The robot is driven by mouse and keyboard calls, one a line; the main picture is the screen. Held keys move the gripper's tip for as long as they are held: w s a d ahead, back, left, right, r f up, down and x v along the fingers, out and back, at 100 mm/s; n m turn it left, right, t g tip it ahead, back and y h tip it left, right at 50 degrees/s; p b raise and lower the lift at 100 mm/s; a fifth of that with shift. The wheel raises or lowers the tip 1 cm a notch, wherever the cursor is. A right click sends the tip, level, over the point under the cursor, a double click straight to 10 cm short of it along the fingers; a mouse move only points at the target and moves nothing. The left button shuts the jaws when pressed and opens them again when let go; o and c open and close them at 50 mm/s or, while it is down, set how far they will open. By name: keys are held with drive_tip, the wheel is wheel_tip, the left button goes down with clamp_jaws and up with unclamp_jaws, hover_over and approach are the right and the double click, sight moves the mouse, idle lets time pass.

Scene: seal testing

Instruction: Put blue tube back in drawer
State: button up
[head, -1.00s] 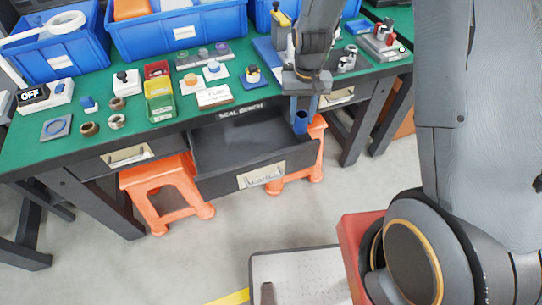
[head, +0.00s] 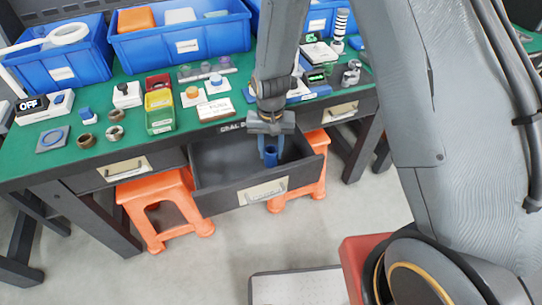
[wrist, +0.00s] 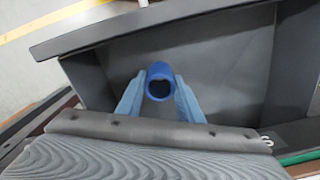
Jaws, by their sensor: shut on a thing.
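The blue tube (head: 271,153) is upright between the fingers of my gripper (head: 269,147). In the wrist view my gripper (wrist: 160,98) is shut on the blue tube (wrist: 160,74), and the tube's open round end faces the camera. The middle drawer (head: 222,202) is pulled out, and its dark inside shows no other objects. The drawer also fills most of the wrist view, where its front panel (wrist: 150,25) runs across the top. The tube is over the right part of the drawer; I cannot tell whether its lower end touches the floor.
The green bench top (head: 92,153) above the drawer carries blue bins (head: 185,40), a yellow box (head: 159,110) and several small parts. Orange stools (head: 160,205) stand under the bench. The left part of the drawer is clear.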

sight(271, 157)
drive_tip(key=shift+f, duration=1.5)
drive_tip(key=o, duration=1.1)
drive_tip(key=shift+f, duration=0.1)
drive_tip(key=shift+c, duration=0.2)
wheel_tip(271, 157, up, 12)
drive_tip(key=b, duration=0.1)
drive_tip(key=shift+r, duration=0.2)
drive_tip(key=s+d+r, duration=0.4)
drive_tip(key=s+d, duration=0.3)
drive_tip(key=s+d+r+n, duration=0.1)
drive_tip(key=s+d+r, duration=0.4)
drive_tip(key=s+d, duration=0.3)
drive_tip(key=shift+r, duration=0.1)
